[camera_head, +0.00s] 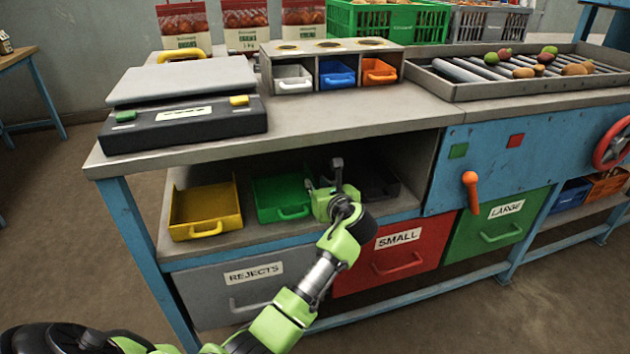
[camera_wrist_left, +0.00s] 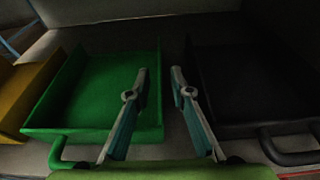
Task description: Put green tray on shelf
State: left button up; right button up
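The green tray (camera_head: 280,199) sits on the shelf (camera_head: 243,236) under the bench top, between a yellow tray (camera_head: 202,208) and a black tray (camera_head: 373,184). My left gripper (camera_head: 331,178) is at the shelf front, at the right side of the green tray. In the left wrist view the green tray (camera_wrist_left: 95,95) lies left of my left gripper (camera_wrist_left: 157,80) and the black tray (camera_wrist_left: 255,85) right of it. The two fingers are apart with nothing between them. Whether a finger touches the green tray is not clear. My right gripper is not in view.
Below the shelf are bins marked REJECTS (camera_head: 225,295), SMALL (camera_head: 390,258) and LARGE (camera_head: 498,226). A scale (camera_head: 183,115) and a rack (camera_head: 331,62) of small drawers stand on the bench top. An orange lever (camera_head: 470,188) sticks out at right.

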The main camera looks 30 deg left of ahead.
pick_arm(q)
jog(key=p+v, duration=0.1)
jog(key=v, duration=0.3)
jog(key=shift+d+r, duration=0.15)
jog(key=shift+r, duration=0.05)
jog(key=p+v, duration=0.1)
jog(key=v, duration=0.3)
jog(key=shift+s, duration=0.1)
jog(key=shift+s+d+r, duration=0.1)
jog(key=shift+s+d, duration=0.25)
jog(key=shift+s, duration=0.05)
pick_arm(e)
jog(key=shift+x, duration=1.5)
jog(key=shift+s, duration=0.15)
